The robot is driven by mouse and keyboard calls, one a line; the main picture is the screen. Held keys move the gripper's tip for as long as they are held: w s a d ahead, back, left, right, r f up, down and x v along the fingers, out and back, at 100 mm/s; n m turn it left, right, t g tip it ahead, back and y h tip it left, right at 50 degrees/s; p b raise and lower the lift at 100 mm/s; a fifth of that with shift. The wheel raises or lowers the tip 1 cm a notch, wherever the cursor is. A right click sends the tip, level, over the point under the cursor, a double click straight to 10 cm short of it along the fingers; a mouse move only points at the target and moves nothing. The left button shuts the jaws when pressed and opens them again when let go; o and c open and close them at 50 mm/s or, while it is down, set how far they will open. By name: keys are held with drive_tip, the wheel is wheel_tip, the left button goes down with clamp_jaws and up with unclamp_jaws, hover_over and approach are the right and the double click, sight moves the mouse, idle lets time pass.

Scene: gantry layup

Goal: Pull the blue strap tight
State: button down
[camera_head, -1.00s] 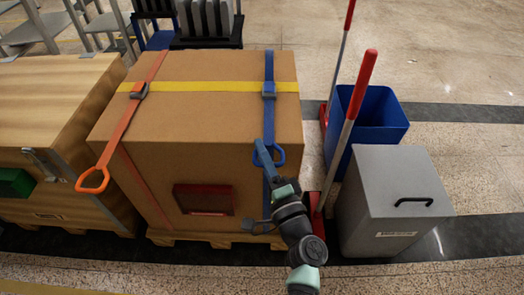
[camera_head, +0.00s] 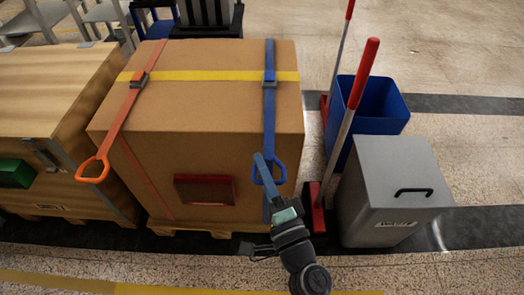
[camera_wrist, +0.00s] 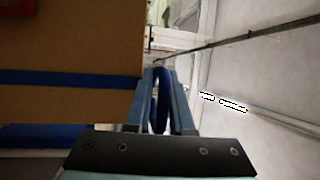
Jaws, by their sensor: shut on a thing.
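The blue strap (camera_head: 270,112) runs over the top of a large cardboard box (camera_head: 200,110) and down its front, near the right edge. Its buckle sits on the top near the yellow band. The strap ends in a blue loop handle (camera_head: 280,172) at the front. My gripper (camera_head: 263,170) is at this loop, in front of the box's right side. In the wrist view, the fingers (camera_wrist: 160,100) are closed around the blue loop (camera_wrist: 160,98). The blue strap also crosses the box face in the wrist view (camera_wrist: 60,79).
An orange strap (camera_head: 125,108) with a loop handle lies on the box's left side. A wooden crate (camera_head: 45,90) stands at left. A grey lidded bin (camera_head: 385,175), a blue bin (camera_head: 385,110) and red-handled tools (camera_head: 363,75) stand close at right. Floor in front is clear.

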drive_tip(key=shift+s+r, duration=0.3)
drive_tip(key=shift+s, duration=0.3)
drive_tip(key=c, duration=0.9)
unclamp_jaws()
drive_tip(key=shift+f, duration=0.1)
drive_tip(key=shift+s, duration=0.1)
drive_tip(key=p+v, duration=0.1)
drive_tip(key=v, duration=1.2)
